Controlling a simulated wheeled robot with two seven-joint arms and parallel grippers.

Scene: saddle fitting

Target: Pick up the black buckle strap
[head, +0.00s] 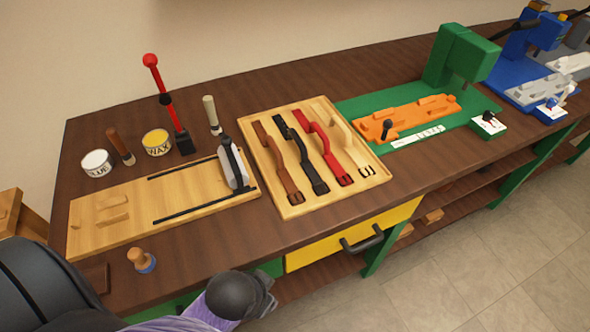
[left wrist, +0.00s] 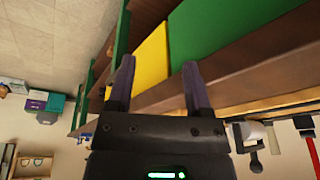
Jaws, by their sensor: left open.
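The black buckle strap (head: 301,154) lies in a light wooden tray (head: 259,174) on the bench, between a brown strap (head: 277,162) on its left and a red strap (head: 325,150) on its right. A tan strap (head: 347,138) lies at the tray's right side. My left gripper (left wrist: 158,82) shows in the left wrist view with its two fingers apart and nothing between them. It points at the bench front, away from the strap. In the head view my left arm is low, in front of the bench. My right gripper is not seen.
A yellow drawer (head: 352,238) with a dark handle is below the tray. A wooden board (head: 170,197) with black rails, a wax tin (head: 157,142) and a red-handled tool (head: 165,98) stand left. A green press (head: 459,56) stands right. Above the tray is clear.

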